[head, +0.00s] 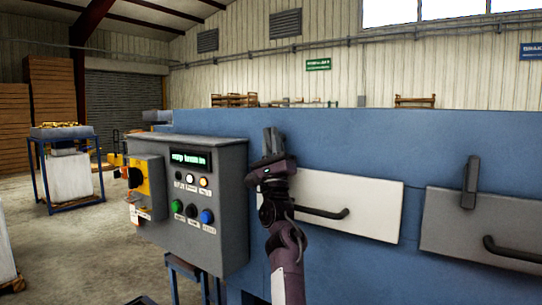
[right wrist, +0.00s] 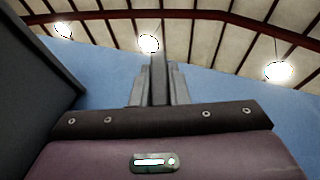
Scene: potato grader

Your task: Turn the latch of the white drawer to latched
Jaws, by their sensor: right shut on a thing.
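The white drawer (head: 362,208) is closed in the blue machine front, with a black bar handle (head: 325,213) across its lower part. Its grey latch (right wrist: 159,72) shows in the right wrist view as an upright bar between the fingers. My right gripper (head: 272,141) is at the drawer's upper left, fingers pointing up, shut on the latch; it also shows in the right wrist view (right wrist: 160,88). The gripper and wrist hide most of the latch and the drawer's left end in the head view. My left gripper is not in view.
A grey control box (head: 190,205) with lit buttons and a display sticks out just left of my right gripper. A grey drawer (head: 450,232) with its own upright latch (head: 470,182) is at the right. Open floor lies at the far left.

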